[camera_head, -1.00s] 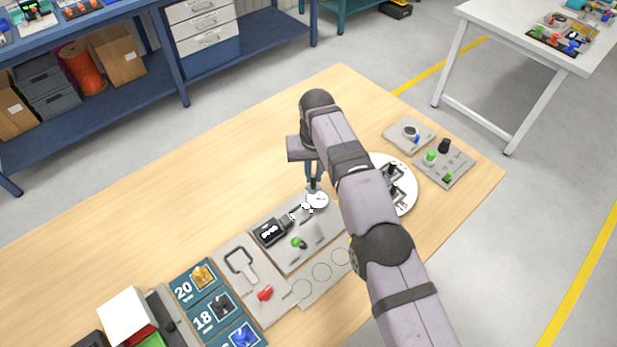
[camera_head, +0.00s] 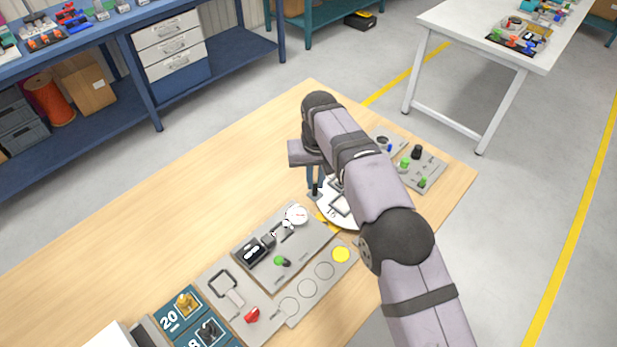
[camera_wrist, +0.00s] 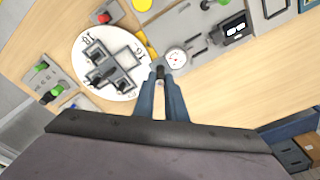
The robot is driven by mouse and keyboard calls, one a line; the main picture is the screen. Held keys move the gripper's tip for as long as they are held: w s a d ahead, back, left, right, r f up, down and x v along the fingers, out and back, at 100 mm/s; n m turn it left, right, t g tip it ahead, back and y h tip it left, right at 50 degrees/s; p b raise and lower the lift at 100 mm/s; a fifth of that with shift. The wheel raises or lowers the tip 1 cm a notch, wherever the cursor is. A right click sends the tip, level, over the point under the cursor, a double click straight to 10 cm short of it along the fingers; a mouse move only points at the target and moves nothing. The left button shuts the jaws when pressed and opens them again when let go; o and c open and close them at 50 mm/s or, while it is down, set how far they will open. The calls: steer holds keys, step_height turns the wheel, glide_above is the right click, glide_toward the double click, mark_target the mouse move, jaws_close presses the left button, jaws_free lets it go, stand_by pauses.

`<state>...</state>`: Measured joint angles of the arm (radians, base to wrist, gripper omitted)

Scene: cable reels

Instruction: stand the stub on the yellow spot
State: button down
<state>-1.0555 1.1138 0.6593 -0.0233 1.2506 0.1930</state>
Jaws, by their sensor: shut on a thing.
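My gripper (camera_head: 313,188) points down, shut on a small dark piece that I take to be the stub (camera_wrist: 160,73). The fingers hide most of it, and the wrist view shows its dark end between the fingertips. The gripper is above the table by the left edge of the white round plate (camera_head: 331,217), just beyond the dial gauge (camera_head: 296,215). The yellow spot (camera_head: 341,255) is a bare round disc at the end of a row of circles on a grey strip, nearer the camera than the gripper.
The white plate carries grey frames (camera_wrist: 112,67). A grey board holds the gauge, a dark display (camera_head: 253,250) and a green knob (camera_head: 279,260). A red knob (camera_head: 252,315) lies farther left. Green and black knobs stand on a panel (camera_head: 428,168) to the right. The table's left is clear.

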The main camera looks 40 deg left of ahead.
steer(key=d+f+m, duration=0.1)
steer(key=d+f, duration=0.1)
steer(key=d, duration=0.7)
steer(key=s+d+f+n, duration=0.1)
steer(key=d+f, duration=0.2)
steer(key=f, duration=0.5)
steer(key=shift+s+d+p, duration=0.15)
steer(key=shift+s+p, duration=0.2)
steer(key=shift+s, duration=0.05)
steer(key=shift+f, duration=0.2)
steer(key=shift+f+b, duration=1.55)
steer(key=shift+f, duration=0.65)
steer(key=shift+f, duration=0.1)
